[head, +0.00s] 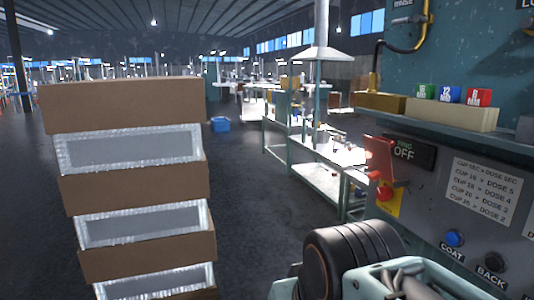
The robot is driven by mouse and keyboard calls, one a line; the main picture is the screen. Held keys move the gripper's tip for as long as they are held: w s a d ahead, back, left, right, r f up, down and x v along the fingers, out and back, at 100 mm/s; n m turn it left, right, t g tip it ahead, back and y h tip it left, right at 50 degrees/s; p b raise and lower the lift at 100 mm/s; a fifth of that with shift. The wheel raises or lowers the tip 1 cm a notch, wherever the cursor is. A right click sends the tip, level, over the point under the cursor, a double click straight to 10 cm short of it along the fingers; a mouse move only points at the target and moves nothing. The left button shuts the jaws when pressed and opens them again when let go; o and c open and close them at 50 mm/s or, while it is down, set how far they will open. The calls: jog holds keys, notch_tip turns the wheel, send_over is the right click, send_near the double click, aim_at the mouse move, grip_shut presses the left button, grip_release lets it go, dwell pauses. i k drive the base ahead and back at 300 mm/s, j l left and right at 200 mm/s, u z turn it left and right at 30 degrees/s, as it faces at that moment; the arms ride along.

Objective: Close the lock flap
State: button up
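The lock flap appears to be the red-orange plate (380,158) on the left part of the grey control panel. It stands raised above a red knob (384,192) on a yellow plate (396,206), and the knob is uncovered. A dark sign reading "RING OFF" (404,152) is just right of the flap. Part of my arm, a black ribbed joint and a teal link, shows at the bottom right, below the flap and apart from it. My gripper's fingers are not in view.
The panel also has a blue COAT button (454,238), a black BACK button (495,262) and a dose label (485,190). Green, blue and red blocks (451,94) sit on the shelf above. Stacked brown boxes (125,105) stand at left. Open floor (245,215) lies between.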

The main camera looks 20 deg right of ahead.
aim_at(377, 151)
jog(key=i+j+z, duration=0.1)
jog(key=i+j, duration=0.4)
jog(key=j, duration=0.2)
jog(key=i+j, duration=0.2)
jog(key=i, duration=0.35)
jog(key=i+j, duration=0.15)
jog(key=i, duration=0.35)
jog(key=i+z, duration=0.45)
jog(key=i+j+z, duration=0.2)
jog(key=i+z, duration=0.35)
jog(key=z, duration=0.3)
jog(key=i+z, duration=0.15)
jog(key=z, duration=0.35)
jog(key=i+j+z, duration=0.1)
jog(key=z, duration=0.35)
jog(key=i+j+z, duration=0.15)
jog(key=z, duration=0.35)
jog(key=i+j+z, duration=0.1)
jog(key=z, duration=0.35)
jog(key=i+j+z, duration=0.1)
jog(key=z, duration=0.25)
jog(key=j+z, duration=0.15)
jog(key=z, duration=0.25)
jog(key=i+j+z, duration=0.1)
jog(key=z, duration=0.25)
jog(key=i+j+z, duration=0.15)
jog(key=j+z, duration=0.3)
jog(key=i+j+z, duration=0.1)
jog(key=j+z, duration=0.4)
jog(key=l, duration=0.15)
